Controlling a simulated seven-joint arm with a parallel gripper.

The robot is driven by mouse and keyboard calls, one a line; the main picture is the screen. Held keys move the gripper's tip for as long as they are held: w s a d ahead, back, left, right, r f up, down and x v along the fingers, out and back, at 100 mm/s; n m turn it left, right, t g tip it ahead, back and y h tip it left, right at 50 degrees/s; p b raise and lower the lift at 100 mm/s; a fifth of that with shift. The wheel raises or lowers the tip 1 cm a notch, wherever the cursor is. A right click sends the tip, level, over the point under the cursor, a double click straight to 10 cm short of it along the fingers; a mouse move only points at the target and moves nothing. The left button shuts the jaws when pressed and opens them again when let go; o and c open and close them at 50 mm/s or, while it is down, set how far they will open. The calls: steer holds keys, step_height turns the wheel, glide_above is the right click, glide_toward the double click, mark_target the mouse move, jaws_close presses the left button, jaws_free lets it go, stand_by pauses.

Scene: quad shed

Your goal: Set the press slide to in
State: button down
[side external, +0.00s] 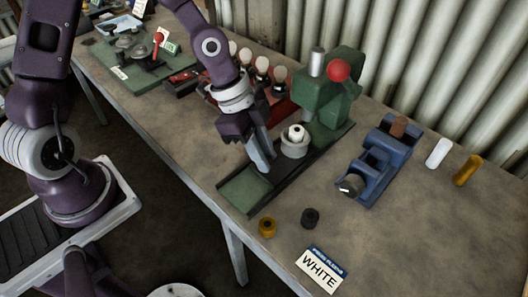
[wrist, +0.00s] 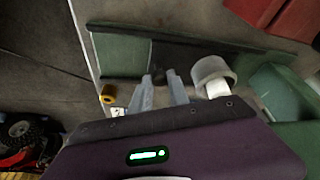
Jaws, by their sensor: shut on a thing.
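The green press (side external: 330,95) stands on the bench with a red ball (side external: 339,70) on its lever. A dark-edged green track (side external: 246,188) runs from under it toward the bench's front edge. On the slide, a pale round cup (side external: 294,149) holds a white piece (side external: 296,132); the cup also shows in the wrist view (wrist: 208,70). The cup sits in front of the press head, not under it. My gripper (side external: 262,168) is low over the track, on the front side of the cup. In the wrist view its fingers are around a small dark knob (wrist: 171,78), mostly hidden in the side view.
A blue fixture (side external: 375,165) stands to the right, with white (side external: 439,153) and yellow (side external: 467,170) cylinders beyond. A yellow ring (side external: 267,227), a black ring (side external: 310,218) and a WHITE card (side external: 320,270) lie near the front. A red rack with several pale-topped pieces (side external: 280,105) stands behind my gripper.

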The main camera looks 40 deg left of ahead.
mark_target(286, 162)
steer(key=shift+w, duration=0.15)
steer(key=shift+w, duration=2)
steer(key=c, duration=1.3)
jaws_free()
steer(key=shift+c, duration=0.2)
steer(key=shift+o, duration=0.3)
steer(key=shift+a+r, duration=0.1)
steer(key=v, duration=0.7)
